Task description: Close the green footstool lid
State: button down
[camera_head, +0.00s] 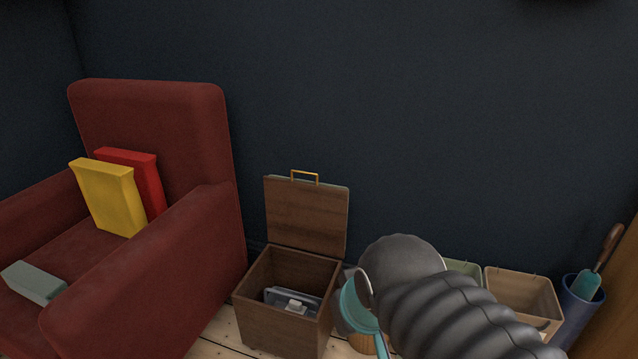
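The footstool is a brown wooden box (277,327) standing on the floor in the lower middle of the head view. Its lid (306,216) is open and stands upright at the back edge of the box, leaning slightly toward the dark wall. The wooden inner side of the lid faces me, and a thin green edge shows along its top. A gold handle (305,174) sits on the lid's top edge. Grey objects (292,300) lie inside the box. My grey arm with a teal band reaches in from the lower right, beside the box. My gripper's fingers do not show.
A red armchair (212,262) stands close on the left, with a yellow item (108,198), a red item (150,172) and a grey-green box (32,283) on it. A green bin (463,267), a tan bin (522,290) and a blue holder (576,308) stand right.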

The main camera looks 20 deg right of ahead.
aim_at(301, 214)
jog(key=u, duration=0.05)
jog(key=i, duration=1.05)
jog(key=z, duration=0.55)
